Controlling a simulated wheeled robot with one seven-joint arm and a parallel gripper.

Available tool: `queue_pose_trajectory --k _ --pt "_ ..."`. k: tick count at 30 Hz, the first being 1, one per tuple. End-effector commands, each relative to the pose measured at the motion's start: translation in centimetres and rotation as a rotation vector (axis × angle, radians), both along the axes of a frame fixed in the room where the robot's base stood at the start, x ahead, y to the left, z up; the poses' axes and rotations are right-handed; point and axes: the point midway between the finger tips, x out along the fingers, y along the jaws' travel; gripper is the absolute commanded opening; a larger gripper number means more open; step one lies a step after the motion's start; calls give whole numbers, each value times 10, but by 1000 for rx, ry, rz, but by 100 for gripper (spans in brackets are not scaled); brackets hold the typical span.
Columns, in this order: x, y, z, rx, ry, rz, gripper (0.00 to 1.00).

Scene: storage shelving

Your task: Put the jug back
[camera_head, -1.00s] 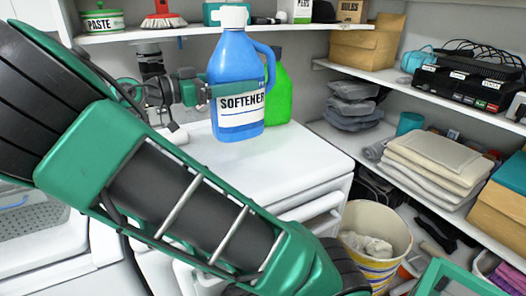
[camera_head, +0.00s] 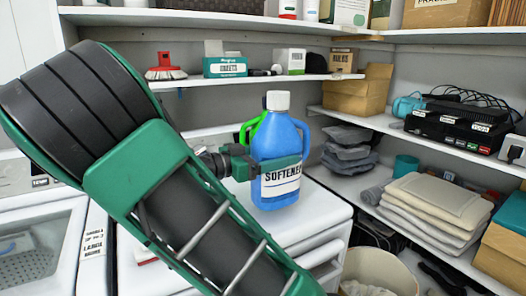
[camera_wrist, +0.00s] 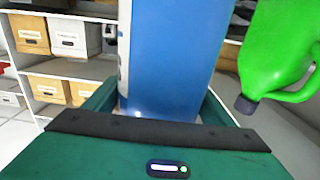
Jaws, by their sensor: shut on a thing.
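The jug is a blue bottle (camera_head: 277,150) with a white cap and a "SOFTENER" label. My gripper (camera_head: 275,168) is shut around its middle and holds it upright over the white machine top (camera_head: 318,212). I cannot tell whether its base touches the top. In the wrist view the blue jug (camera_wrist: 172,60) stands between my fingers. A green jug (camera_wrist: 275,55) is beside it, apart from my gripper. In the head view the green jug (camera_head: 247,130) is mostly hidden behind the blue one.
A wall shelf (camera_head: 210,82) with a brush (camera_head: 164,67) and boxes runs above and behind. Right shelves hold folded cloths (camera_head: 436,205) and black devices (camera_head: 460,122). A bin (camera_head: 378,270) stands at the lower right. The machine top's right side is clear.

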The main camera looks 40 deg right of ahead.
Motion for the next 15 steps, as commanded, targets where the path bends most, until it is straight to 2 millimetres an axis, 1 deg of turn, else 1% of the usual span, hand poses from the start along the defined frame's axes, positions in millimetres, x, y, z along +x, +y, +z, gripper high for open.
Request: queue_pose_trajectory --k 2,4,12,15 --pt "0 -1 0 -6 -3 1 14" --pt "0 0 -5 -7 -1 1 14" --pt "0 0 -33 -7 -2 1 14" --pt "0 0 -38 -7 -2 1 14"
